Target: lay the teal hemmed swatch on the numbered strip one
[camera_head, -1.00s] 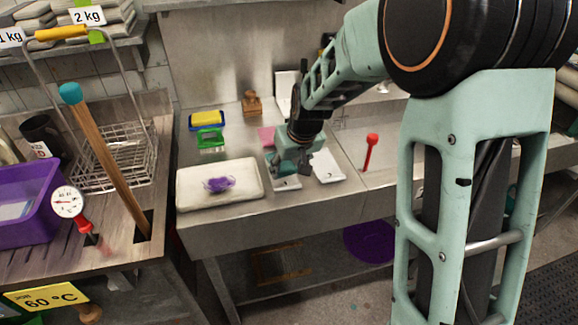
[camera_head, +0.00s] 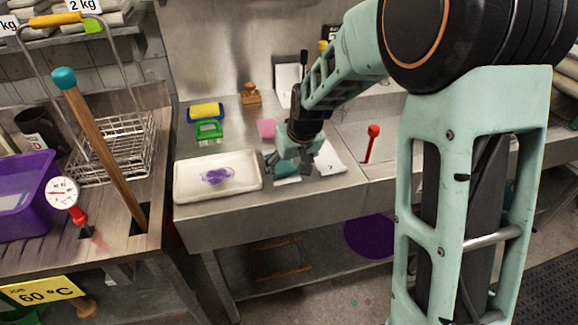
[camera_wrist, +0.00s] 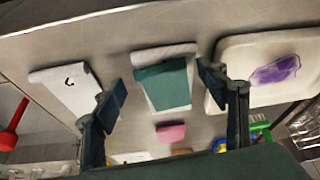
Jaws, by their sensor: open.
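The teal swatch (camera_wrist: 164,86) lies flat on a white strip (camera_wrist: 164,52), with the strip's pale edges showing around it in the wrist view. The strip's number is not visible. In the head view the swatch (camera_head: 287,170) shows partly under my gripper (camera_head: 289,163). In the wrist view my gripper (camera_wrist: 163,93) is open, one finger to each side of the swatch, with nothing held between them. A second white strip (camera_wrist: 66,94) with a dark mark lies to the left there; it is to the right of my gripper in the head view (camera_head: 329,158).
A white tray (camera_head: 184,192) with a purple patch (camera_head: 216,176) stands left of my gripper. A pink block (camera_head: 266,128), a green brush (camera_head: 208,131) and a wooden stamp (camera_head: 250,97) stand behind. A red-topped tool (camera_head: 372,142) stands at right.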

